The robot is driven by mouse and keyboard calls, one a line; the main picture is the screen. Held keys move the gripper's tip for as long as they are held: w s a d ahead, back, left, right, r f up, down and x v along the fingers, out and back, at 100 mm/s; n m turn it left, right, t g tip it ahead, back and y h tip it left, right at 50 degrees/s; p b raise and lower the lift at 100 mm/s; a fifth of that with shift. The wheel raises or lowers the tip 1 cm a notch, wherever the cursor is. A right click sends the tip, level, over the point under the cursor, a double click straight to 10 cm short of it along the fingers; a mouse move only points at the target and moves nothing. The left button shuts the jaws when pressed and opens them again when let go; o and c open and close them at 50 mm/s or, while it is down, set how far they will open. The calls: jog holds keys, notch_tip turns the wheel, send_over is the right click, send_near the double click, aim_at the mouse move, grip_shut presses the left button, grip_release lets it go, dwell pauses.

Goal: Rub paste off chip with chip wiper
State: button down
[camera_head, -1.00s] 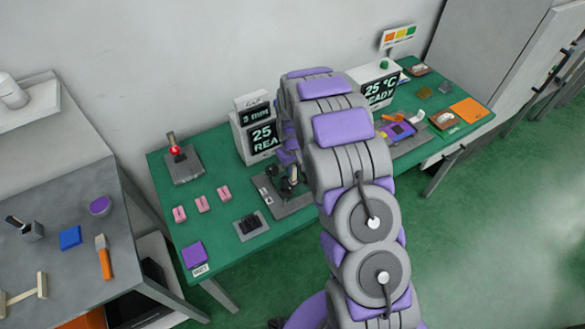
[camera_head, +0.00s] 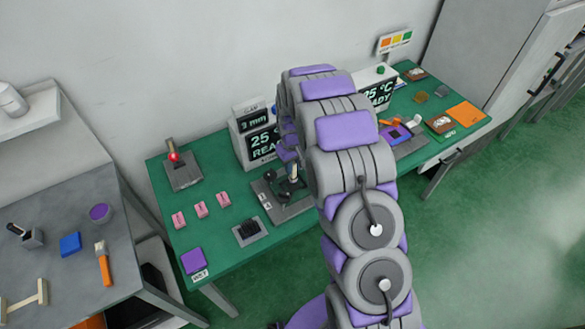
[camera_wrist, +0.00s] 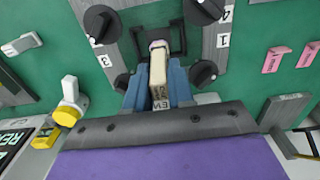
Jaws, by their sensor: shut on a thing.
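My gripper (camera_wrist: 158,88) is shut on a pale, narrow, labelled piece (camera_wrist: 158,72) that looks like the chip wiper; its print is too small to read fully. Whether the tip touches anything is hidden. I cannot make out the chip or any paste under the tip. In the head view, the fixture (camera_head: 268,203) is on the green table, and my arm hides much of the gripper.
Black knobs (camera_wrist: 101,22) stand at the plate's corners around the gripper. Pink blocks (camera_head: 201,211) and a black-topped pad (camera_head: 247,230) lie left of the fixture. A red-balled lever (camera_head: 173,156) and display boxes (camera_head: 255,138) stand behind.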

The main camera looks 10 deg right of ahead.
jog(key=shift+r+p, duration=0.7)
jog(key=shift+r, duration=2)
jog(key=s+r+m+b, duration=0.2)
jog(key=s+r+m, duration=0.1)
jog(key=s+r, duration=0.2)
jog(key=shift+s+r+m, duration=0.3)
jog(key=shift+s+r, duration=0.05)
jog(key=shift+r, duration=0.45)
